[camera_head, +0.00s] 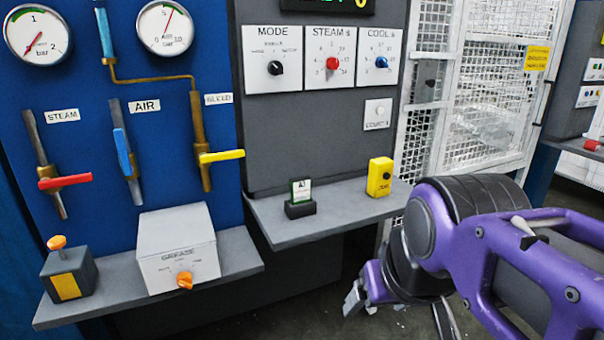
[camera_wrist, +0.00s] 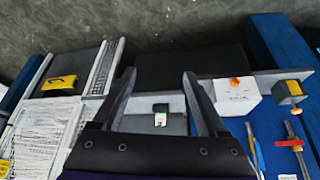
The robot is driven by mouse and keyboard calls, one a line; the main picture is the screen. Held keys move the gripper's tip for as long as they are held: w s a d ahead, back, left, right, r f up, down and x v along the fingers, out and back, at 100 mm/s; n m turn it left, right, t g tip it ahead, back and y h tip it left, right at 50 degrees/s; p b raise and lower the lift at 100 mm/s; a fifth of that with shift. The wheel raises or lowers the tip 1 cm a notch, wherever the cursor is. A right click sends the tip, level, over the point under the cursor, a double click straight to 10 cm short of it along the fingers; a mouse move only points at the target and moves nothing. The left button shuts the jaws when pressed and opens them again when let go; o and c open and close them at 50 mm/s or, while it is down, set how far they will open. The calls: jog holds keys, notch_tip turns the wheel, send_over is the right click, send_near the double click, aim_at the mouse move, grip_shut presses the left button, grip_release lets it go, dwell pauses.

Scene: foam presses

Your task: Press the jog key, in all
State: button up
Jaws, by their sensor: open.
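No readable jog label shows, so I cannot tell for certain which control is the jog key. A white plate (camera_head: 377,114) with a pale round button and a small blurred label is on the grey panel above. My gripper (camera_wrist: 159,76) is open and empty, its two fingers spread over the shelf area in the wrist view. In the head view it hangs low, right of the shelf.
A card in a dark holder (camera_head: 301,197) stands on the grey shelf (camera_head: 337,213). MODE, STEAM and COOL dials (camera_head: 332,64) sit above. Left are a GREASE box (camera_head: 179,246), an orange-button box (camera_head: 68,272) and valve levers (camera_head: 64,181). A mesh guard (camera_head: 487,100) stands right.

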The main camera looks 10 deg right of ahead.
grip_shut()
dwell(1.5)
